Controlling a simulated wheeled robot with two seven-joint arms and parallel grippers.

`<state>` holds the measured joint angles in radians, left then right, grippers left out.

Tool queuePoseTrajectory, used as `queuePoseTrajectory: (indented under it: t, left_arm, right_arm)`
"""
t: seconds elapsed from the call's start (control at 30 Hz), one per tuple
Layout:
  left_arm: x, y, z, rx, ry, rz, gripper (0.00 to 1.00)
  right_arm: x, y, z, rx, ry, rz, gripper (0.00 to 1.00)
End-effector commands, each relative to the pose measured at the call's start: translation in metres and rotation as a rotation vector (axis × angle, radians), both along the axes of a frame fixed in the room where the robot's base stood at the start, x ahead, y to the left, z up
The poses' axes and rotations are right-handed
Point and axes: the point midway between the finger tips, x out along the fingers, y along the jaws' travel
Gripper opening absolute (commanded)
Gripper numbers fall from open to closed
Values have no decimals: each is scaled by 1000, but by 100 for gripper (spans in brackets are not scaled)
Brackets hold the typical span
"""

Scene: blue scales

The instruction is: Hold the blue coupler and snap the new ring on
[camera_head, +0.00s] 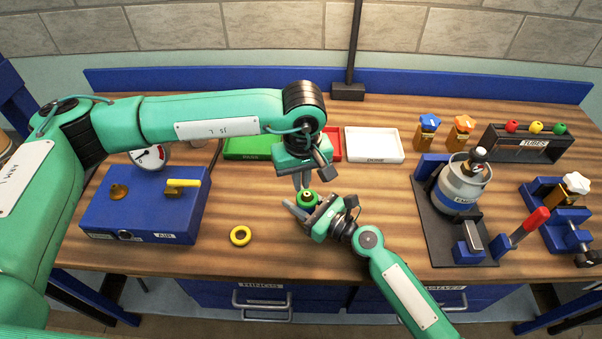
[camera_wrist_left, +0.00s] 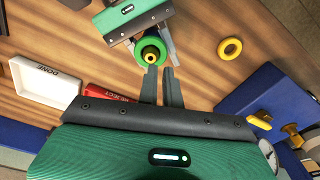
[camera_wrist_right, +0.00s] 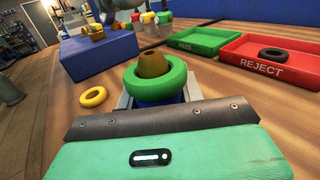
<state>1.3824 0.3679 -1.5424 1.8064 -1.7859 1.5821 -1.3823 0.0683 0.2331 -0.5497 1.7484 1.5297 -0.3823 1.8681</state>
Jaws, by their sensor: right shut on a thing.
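The blue coupler (camera_wrist_right: 160,101) stands upright in my right gripper (camera_head: 306,208), which is shut on it. The brass nose (camera_wrist_right: 153,64) of the coupler points up. A green ring (camera_wrist_right: 175,77) lies around the brass nose, on top of the coupler; I cannot tell whether it is fully seated. The ring also shows in the left wrist view (camera_wrist_left: 142,45). My left gripper (camera_head: 302,183) points down just above the ring. Its fingers (camera_wrist_left: 160,70) are a little apart with nothing between them. Most of the coupler's body is hidden by my right gripper.
A yellow ring (camera_head: 241,236) lies on the table, left of the coupler. A blue box with a gauge (camera_head: 140,212) stands further left. A green PASS tray (camera_wrist_right: 188,45), a red REJECT tray (camera_wrist_right: 238,62) holding a black ring (camera_wrist_right: 273,53), and a white DONE tray (camera_head: 375,145) are behind.

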Motion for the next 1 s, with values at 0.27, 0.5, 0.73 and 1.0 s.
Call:
queuePoseTrajectory:
  t: [0.27,0.5,0.73,1.0]
  left_arm:
    - [0,0,-7,0,1,0,7]
    - [0,0,-11,0,1,0,7]
    - [0,0,-16,1,1,0,7]
    - [0,0,-21,0,0,0,7]
  right_arm:
    - [0,-2,-6,-8,6,-4,8]
    - [0,-2,-6,-8,6,-4,8]
    - [0,-2,-6,-8,6,-3,8]
    - [0,-2,-6,-8,6,-3,8]
